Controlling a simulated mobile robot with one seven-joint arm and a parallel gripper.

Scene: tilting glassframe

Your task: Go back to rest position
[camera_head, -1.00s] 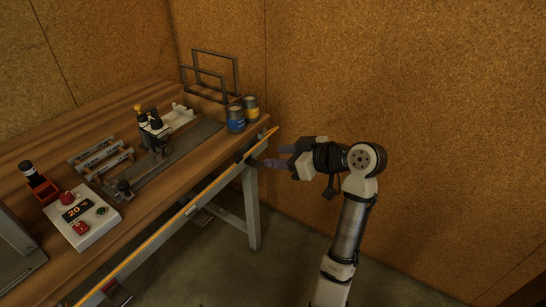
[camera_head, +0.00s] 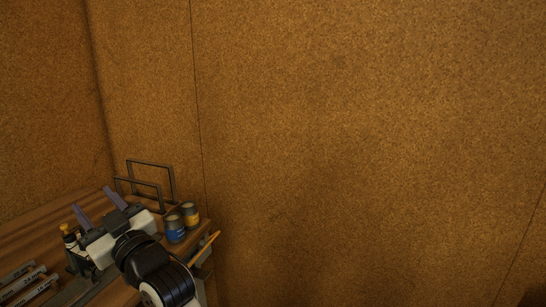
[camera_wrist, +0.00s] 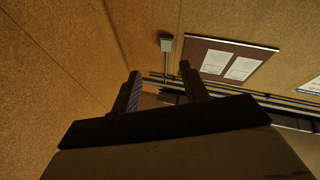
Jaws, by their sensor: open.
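My gripper (camera_head: 99,207) is raised in front of the workbench in the head view, with its two purple-grey fingers apart and pointing up and to the left. Nothing is between them. In the wrist view the fingers of my gripper (camera_wrist: 158,88) also stand apart and empty, facing upward past the walls. My gripper and wrist hide part of the bench top behind them.
The wooden workbench (camera_head: 30,237) is at the lower left. A dark metal frame rack (camera_head: 150,180), a blue can (camera_head: 174,229) and a yellow-banded can (camera_head: 190,214) stand near its right end. A notice board (camera_wrist: 225,60) hangs on a wall. Space right of the bench looks clear.

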